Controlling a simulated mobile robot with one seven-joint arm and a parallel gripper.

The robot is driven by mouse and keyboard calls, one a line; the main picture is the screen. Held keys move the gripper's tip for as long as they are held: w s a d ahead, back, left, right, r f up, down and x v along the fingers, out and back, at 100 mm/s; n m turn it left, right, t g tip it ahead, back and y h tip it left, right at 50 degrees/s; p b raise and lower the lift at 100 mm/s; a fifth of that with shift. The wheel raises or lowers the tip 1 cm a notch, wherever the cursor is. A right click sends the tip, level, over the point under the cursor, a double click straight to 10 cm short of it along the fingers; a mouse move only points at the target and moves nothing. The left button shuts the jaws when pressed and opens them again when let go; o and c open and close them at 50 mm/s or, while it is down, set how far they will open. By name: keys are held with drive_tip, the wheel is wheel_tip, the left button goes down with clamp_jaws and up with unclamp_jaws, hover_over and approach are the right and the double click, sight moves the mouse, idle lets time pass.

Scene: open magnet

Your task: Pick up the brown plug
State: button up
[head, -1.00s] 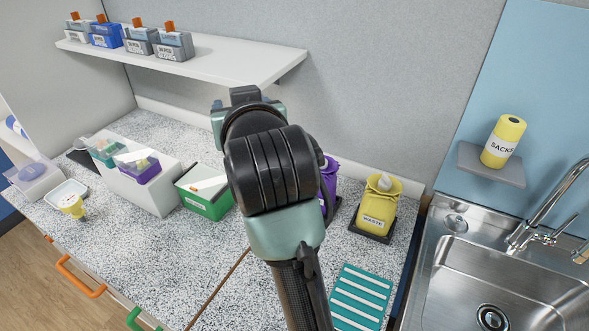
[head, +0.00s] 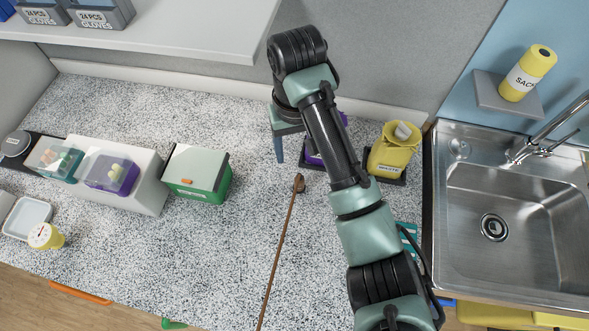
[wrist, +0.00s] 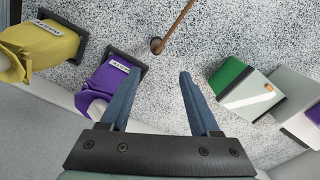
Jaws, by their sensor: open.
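The brown plug (head: 299,183) lies on the speckled counter, at the far end of a thin brown cord (head: 280,255) that runs toward the front edge. In the wrist view the plug (wrist: 157,46) is at top centre, beyond and roughly between my open fingertips. My gripper (wrist: 159,75) is open and empty, its two blue fingers apart. In the head view my gripper (head: 280,148) is partly hidden by my arm, farther back than the plug and apart from it.
A purple bag (wrist: 108,82) and a yellow bag (head: 394,148) stand on dark trays near the back wall. A green box (head: 197,175) stands left of the plug. The shelf (head: 150,28) overhangs at upper left. The sink (head: 500,215) is at right. Counter around the cord is clear.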

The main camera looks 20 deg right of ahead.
sight(300, 175)
wheel_tip(300, 175, down, 7)
drive_tip(key=b, duration=0.5)
drive_tip(key=shift+s+f, duration=0.15)
drive_tip(key=shift+s+d+f+p, duration=0.2)
drive_tip(key=shift+f+p, duration=0.15)
drive_tip(key=shift+f, duration=0.95)
drive_tip(key=shift+s+d+f+p, duration=0.15)
drive_tip(key=shift+f+p, duration=0.2)
drive_tip(key=shift+f, duration=0.95)
drive_tip(key=shift+w, duration=0.1)
clamp_jaws()
